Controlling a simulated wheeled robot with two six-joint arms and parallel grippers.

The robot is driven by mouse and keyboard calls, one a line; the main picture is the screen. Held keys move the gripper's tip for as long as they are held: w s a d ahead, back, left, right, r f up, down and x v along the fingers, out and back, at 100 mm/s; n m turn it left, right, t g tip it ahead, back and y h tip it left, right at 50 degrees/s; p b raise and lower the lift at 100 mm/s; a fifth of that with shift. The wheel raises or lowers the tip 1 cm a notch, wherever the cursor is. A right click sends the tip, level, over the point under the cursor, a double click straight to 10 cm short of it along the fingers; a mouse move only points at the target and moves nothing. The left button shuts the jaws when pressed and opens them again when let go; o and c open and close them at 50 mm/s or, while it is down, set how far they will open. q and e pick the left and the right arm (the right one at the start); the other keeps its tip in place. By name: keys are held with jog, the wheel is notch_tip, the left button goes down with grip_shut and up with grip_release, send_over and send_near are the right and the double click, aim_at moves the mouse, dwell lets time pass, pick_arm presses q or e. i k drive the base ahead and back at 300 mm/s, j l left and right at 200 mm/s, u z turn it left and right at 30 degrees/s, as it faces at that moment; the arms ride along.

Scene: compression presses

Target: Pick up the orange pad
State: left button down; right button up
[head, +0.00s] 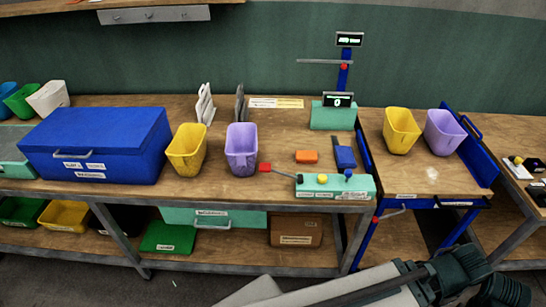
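The orange pad (306,156) is a small flat block. It lies on the wooden bench top (285,130), behind the teal control box (335,186) and to the left of a dark blue piece (345,157). Nothing covers it, and no gripper is near it. An arm of mine crosses the bottom right of the head view, in front of the bench and well below the pad. I see no fingertips of either gripper in this view.
A purple bin (241,150) and a yellow bin (186,149) stand left of the pad. A red-tipped lever (265,168) sticks out left of the control box. A teal press with a display (332,116) stands behind. A large blue box (98,145) fills the bench's left.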

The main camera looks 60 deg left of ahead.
aim_at(301, 156)
jog(key=u, duration=1.65)
